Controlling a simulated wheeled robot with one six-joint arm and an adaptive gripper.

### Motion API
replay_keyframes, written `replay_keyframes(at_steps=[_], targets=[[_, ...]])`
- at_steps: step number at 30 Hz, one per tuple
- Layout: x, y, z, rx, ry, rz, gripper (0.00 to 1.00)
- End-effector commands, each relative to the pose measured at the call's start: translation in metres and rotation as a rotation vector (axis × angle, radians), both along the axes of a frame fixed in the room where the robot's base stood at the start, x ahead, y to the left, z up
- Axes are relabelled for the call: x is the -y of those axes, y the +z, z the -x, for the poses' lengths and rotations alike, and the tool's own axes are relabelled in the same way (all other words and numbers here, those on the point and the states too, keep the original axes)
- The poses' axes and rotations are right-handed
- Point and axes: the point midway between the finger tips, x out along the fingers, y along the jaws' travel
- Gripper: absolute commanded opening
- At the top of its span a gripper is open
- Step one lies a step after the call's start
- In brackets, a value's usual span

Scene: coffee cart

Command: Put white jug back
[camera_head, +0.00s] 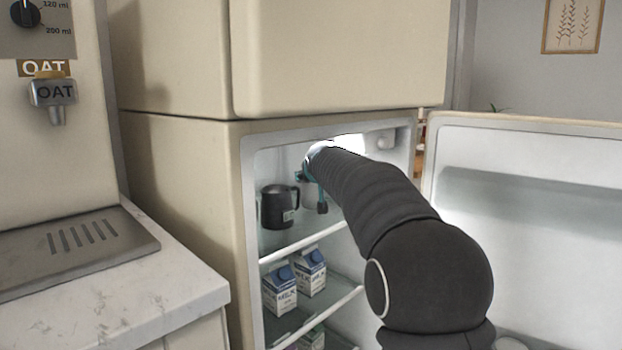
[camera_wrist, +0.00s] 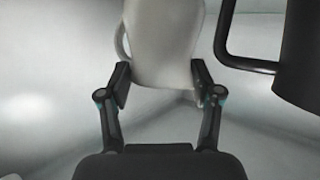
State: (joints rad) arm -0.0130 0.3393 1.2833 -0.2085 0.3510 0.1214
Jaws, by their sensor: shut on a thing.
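The white jug (camera_wrist: 162,42) is between the fingers of my gripper (camera_wrist: 161,84) in the wrist view, with its handle on the left. My gripper is shut on it. In the head view my gripper (camera_head: 320,198) is inside the open fridge (camera_head: 262,190), at the upper shelf (camera_head: 300,240). My arm and gripper hide most of the jug there. I cannot tell whether the jug's base touches the shelf.
A black jug (camera_head: 280,207) stands on the upper shelf, left of my gripper; it is close on the right in the wrist view (camera_wrist: 298,45). Milk cartons (camera_head: 311,272) stand on the shelf below. The fridge door (camera_head: 530,215) is open at the right.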

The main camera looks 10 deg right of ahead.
Motion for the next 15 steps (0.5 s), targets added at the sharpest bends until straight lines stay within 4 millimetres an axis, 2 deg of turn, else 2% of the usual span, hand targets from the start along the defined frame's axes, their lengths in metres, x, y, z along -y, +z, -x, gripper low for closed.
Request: replay_keyframes(at_steps=[3, 15], targets=[[0.001, -0.0067, 0.001, 0.003, -0.001, 0.0, 0.0], [0.0008, -0.0115, 0.001, 0.003, 0.0, 0.0, 0.0]])
